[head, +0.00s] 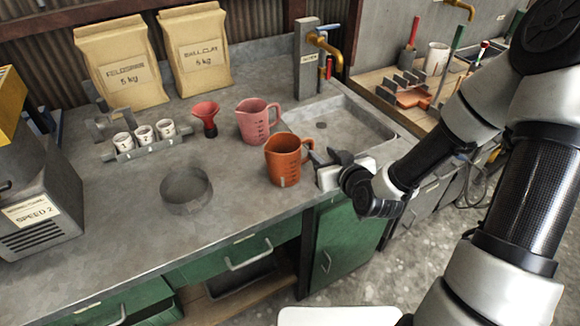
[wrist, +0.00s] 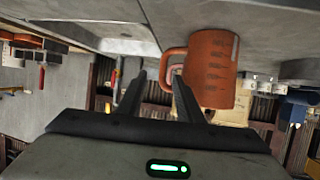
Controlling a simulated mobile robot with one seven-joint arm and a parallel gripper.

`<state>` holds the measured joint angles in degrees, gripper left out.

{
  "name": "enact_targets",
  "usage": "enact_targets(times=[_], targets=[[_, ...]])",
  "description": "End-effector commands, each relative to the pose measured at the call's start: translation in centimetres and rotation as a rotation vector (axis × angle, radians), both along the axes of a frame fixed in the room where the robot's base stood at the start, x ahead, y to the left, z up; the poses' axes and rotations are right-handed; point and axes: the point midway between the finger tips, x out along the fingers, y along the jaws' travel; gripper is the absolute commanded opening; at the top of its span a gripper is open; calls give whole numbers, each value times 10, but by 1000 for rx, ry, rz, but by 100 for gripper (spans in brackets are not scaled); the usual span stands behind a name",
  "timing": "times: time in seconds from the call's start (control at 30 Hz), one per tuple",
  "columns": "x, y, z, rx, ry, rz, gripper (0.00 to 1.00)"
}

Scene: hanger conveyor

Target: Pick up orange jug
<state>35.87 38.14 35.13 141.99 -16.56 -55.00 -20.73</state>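The orange jug (head: 283,162) stands upright on the grey worktop near its front edge, with its handle toward my gripper (head: 322,158). My gripper is just right of the jug, beside the handle. In the wrist view, the jug (wrist: 210,72) is at right of centre and appears upside down. My gripper (wrist: 156,75) has its two fingers spread with a gap between them. The handle (wrist: 172,62) shows at the tip of the right-hand finger, overlapping it in the picture; I cannot tell whether they touch. Nothing is held.
A pink jug (head: 256,121) stands close behind the orange one, with a red funnel (head: 206,116) to its left. A sink (head: 340,129) with a brass tap (head: 324,42) lies behind right. A grey round bowl (head: 186,190) is left; the worktop between is clear.

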Motion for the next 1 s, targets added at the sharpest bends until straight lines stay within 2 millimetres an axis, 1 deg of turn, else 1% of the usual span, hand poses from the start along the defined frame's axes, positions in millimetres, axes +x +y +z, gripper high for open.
enact_targets(times=[0.03,0.13,0.33,0.53,0.6,0.67,0.77,0.93,0.97,1.0], targets=[[7,4,-2,3,0,2,33],[17,6,-7,2,-1,1,33],[27,11,-13,2,1,1,33],[48,24,-31,3,1,1,33],[57,26,-32,2,-1,1,33],[61,28,-35,1,0,1,33],[65,29,-36,0,0,1,33],[65,29,-36,-1,0,1,33],[65,29,-36,-1,0,1,31],[65,28,-36,-1,0,1,25]])
